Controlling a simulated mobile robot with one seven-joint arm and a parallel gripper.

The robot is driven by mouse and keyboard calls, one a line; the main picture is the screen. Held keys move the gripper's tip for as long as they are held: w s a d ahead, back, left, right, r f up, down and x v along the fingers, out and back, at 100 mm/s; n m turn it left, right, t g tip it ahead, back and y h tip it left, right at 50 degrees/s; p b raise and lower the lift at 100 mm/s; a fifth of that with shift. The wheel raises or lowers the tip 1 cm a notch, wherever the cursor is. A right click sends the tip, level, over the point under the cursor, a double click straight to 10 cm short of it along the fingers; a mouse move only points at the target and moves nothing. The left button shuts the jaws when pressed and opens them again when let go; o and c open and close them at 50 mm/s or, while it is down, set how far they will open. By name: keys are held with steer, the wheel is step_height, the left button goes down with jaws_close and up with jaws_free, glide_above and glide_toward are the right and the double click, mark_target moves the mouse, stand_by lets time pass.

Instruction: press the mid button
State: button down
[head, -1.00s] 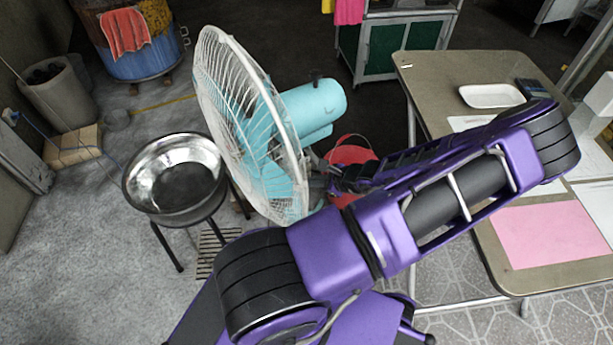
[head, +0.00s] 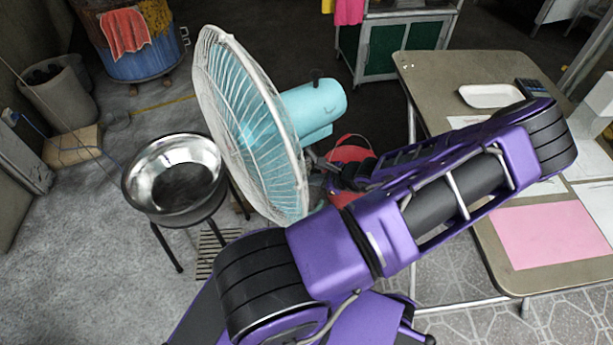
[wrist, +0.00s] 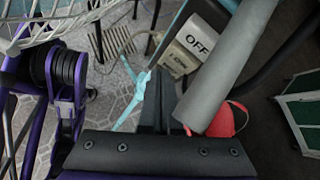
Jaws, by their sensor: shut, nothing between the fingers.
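The standing fan (head: 312,105) has a white guard and a turquoise motor housing. In the wrist view its control box shows a white OFF key (wrist: 197,41). Beside and below that is another pale key (wrist: 179,62) with lettering too small to read. The rest of the key row is hidden, so I cannot pick out the mid button surely. My gripper (wrist: 160,76) is shut and empty, its dark fingers pointing towards the box just below the pale key. I cannot tell whether they touch.
A grey tube (wrist: 226,72) lies close right of my fingers. A metal bowl (head: 172,172) on a black stand is left. A table (head: 430,85) with papers and a tray (head: 490,96) is right.

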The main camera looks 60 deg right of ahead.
steer(key=shift+s, duration=0.1)
steer(key=shift+s+a, duration=0.4)
steer(key=shift+s, duration=0.25)
steer(key=s, duration=0.1)
steer(key=s+a, duration=0.1)
steer(key=s, duration=0.1)
steer(key=s+a, duration=0.1)
steer(key=shift+s+a+p, duration=0.15)
steer(key=shift+a+p, duration=0.1)
steer(key=shift+p, duration=0.05)
stand_by(0.5)
